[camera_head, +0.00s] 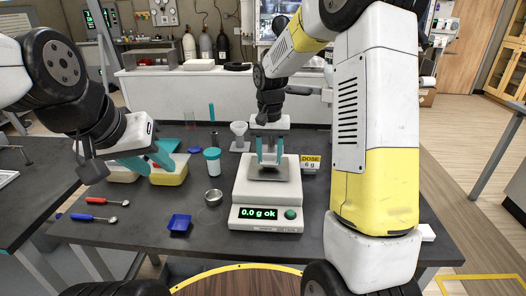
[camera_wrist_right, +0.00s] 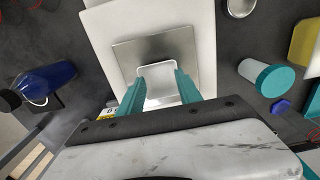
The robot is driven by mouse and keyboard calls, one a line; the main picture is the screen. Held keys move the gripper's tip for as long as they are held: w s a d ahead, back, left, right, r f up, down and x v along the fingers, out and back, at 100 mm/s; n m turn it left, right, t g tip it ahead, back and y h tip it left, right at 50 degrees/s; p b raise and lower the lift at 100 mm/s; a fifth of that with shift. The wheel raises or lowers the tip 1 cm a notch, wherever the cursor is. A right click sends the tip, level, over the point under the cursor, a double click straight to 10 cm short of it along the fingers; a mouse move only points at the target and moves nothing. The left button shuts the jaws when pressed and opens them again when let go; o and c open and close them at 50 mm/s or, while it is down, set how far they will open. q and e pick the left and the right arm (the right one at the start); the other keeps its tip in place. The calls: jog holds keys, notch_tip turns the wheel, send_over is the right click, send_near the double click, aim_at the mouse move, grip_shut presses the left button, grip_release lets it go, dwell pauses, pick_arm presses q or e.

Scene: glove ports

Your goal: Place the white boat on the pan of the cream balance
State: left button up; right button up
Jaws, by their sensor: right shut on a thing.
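The cream balance (camera_head: 265,212) stands mid-table with a square steel pan (camera_head: 270,174) on top; its display reads "0.0 g ok". The pan also shows in the right wrist view (camera_wrist_right: 185,48). My right gripper (camera_head: 268,158) is over the pan. In the right wrist view the white boat (camera_wrist_right: 157,71) lies between the teal fingertips, over the pan; the gripper is shut on it. I cannot tell whether the boat touches the pan. My left gripper (camera_head: 148,165) hangs at the left near a yellow tub, its teal fingers apart and empty.
A blue boat (camera_head: 179,223), a steel cup (camera_head: 214,197) and a teal-lidded jar (camera_head: 212,161) stand left of the balance. Red and blue spoons (camera_head: 100,201) lie at the left. A yellow tub (camera_head: 170,172) is by my left gripper. A dose sign (camera_head: 311,161) stands right of the balance.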

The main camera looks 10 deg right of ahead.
aim_at(269, 163)
jog(key=shift+f, duration=0.45)
jog(key=shift+f, duration=0.15)
jog(key=o, duration=1.3)
jog(key=shift+c, duration=0.2)
notch_tip(269, 163, up, 12)
jog(key=s+d+r+n+t, duration=0.1)
jog(key=s+t, duration=0.1)
jog(key=s, duration=0.5)
jog(key=s+d+r+n+t+y, duration=0.1)
jog(key=s+t, duration=0.1)
jog(key=s, duration=0.6)
jog(key=s+r+t+y, duration=0.1)
jog(key=s+r+t, duration=0.1)
jog(key=s, duration=0.6)
jog(key=shift+d+n, duration=0.4)
